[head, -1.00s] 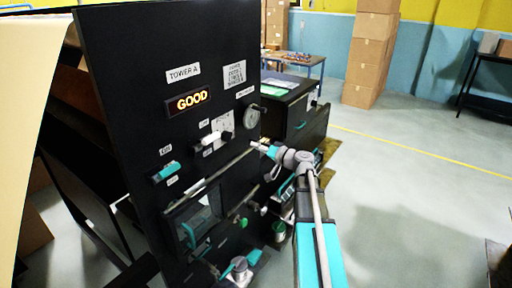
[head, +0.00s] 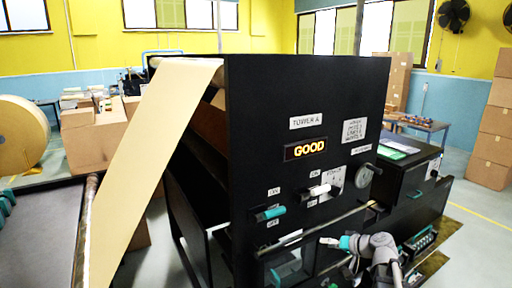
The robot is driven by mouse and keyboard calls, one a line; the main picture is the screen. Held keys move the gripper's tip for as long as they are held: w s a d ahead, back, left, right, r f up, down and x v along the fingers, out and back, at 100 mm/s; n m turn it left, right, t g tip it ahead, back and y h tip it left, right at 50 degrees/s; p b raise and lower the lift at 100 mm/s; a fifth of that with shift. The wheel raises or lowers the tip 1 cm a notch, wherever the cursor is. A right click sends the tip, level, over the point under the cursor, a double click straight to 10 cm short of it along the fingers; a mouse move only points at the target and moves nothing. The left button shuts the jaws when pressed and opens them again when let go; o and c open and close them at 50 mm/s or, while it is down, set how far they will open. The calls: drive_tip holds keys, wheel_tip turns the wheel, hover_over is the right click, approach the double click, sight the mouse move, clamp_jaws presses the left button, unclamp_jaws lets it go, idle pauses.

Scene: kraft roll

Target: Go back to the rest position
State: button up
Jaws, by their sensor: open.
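My gripper (head: 328,241) is at the lower right of the head view, in front of the black Tower A panel (head: 270,180). Its small pale tip points left and the teal and grey wrist is behind it. The gripper is open and I see nothing held in it. It appears just below a long metal bar (head: 320,229) across the panel; I cannot tell the gap between them. The lit display (head: 306,149) reads GOOD. A teal-handled switch (head: 270,213) and a white-handled switch (head: 318,190) are on the panel.
A kraft paper web (head: 150,160) runs down from the tower's top to a roller at left. A big paper roll (head: 20,132) and cardboard boxes (head: 98,135) stand behind. A black cabinet (head: 412,180) is right of the panel. Some floor shows at far right.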

drive_tip(key=s+a+f+g+h+b, duration=0.2)
drive_tip(key=s+a+f+g+h, duration=0.2)
drive_tip(key=s+f, duration=0.4)
drive_tip(key=s+a+f+g+h+b, duration=0.3)
drive_tip(key=s+a+f+g+h, duration=0.1)
drive_tip(key=s+f, duration=0.4)
drive_tip(key=shift+s+g+h, duration=0.4)
drive_tip(key=shift+s+h, duration=0.2)
drive_tip(key=shift+s, duration=0.05)
